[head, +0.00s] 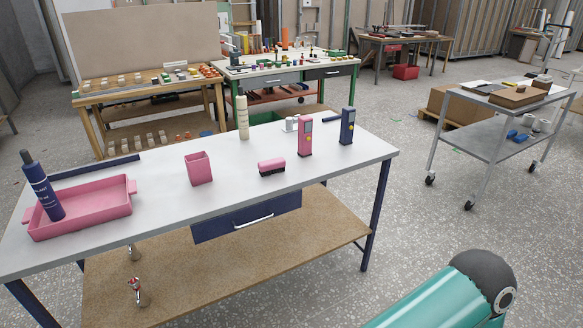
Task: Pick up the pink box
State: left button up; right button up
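A small pink open-topped box (199,169) stands upright near the middle of the light grey workbench top (230,204). It is apart from the things around it. A larger pink tray (85,218) with end handles lies at the left end of the bench, with a dark blue bottle (44,193) leaning in it. Neither of my grippers is in view. Only a teal and dark grey link of my own arm shows at the lower right, well away from the bench top.
A pink brush (271,168), pink device (305,137), dark blue device (347,127), cream bottle (243,118) and white mug (290,124) stand right of the box. A dark blue bar (95,168) lies behind the tray. A wheeled cart (492,103) stands right; floor between is clear.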

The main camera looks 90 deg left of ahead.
aim_at(199, 169)
jog(key=z, duration=0.2)
jog(key=i, duration=0.8)
jog(key=u, duration=2)
jog(key=i, duration=0.3)
jog(key=u, duration=2.45)
jog(key=k, duration=0.5)
jog(key=u, duration=0.45)
jog(key=i, duration=1.55)
jog(key=z, duration=0.45)
